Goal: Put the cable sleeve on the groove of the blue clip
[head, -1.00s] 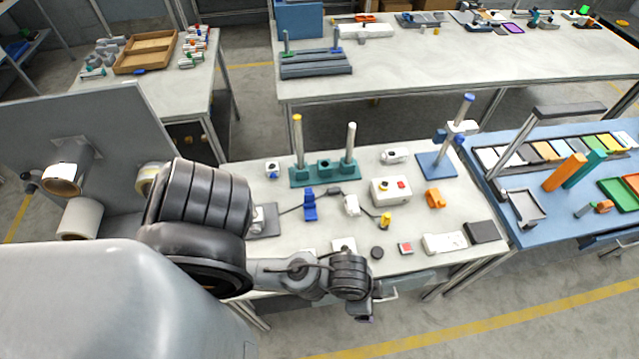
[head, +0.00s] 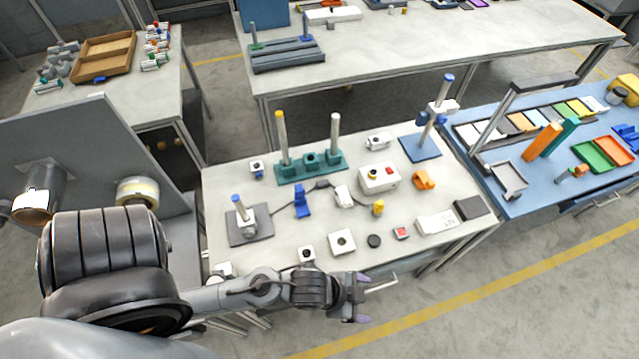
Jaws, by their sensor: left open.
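The blue clip (head: 302,203) stands upright on the white-topped table, left of its middle. A thin dark cable runs behind it to the right. A dark thicker piece on the cable (head: 322,184), which may be the cable sleeve, lies right of and behind the clip, apart from it. The clip's groove is too small to make out. My left gripper (head: 362,299) is open and empty, its purple-tipped fingers spread, at the table's front edge, to the right of and nearer than the clip. My right gripper is not in view.
Near the clip stand a grey plate with a blue-topped post (head: 250,229), a teal two-post stand (head: 312,166), a white connector (head: 343,197) and a yellow piece (head: 378,208). A white button box (head: 379,178) is farther right. Small blocks line the front.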

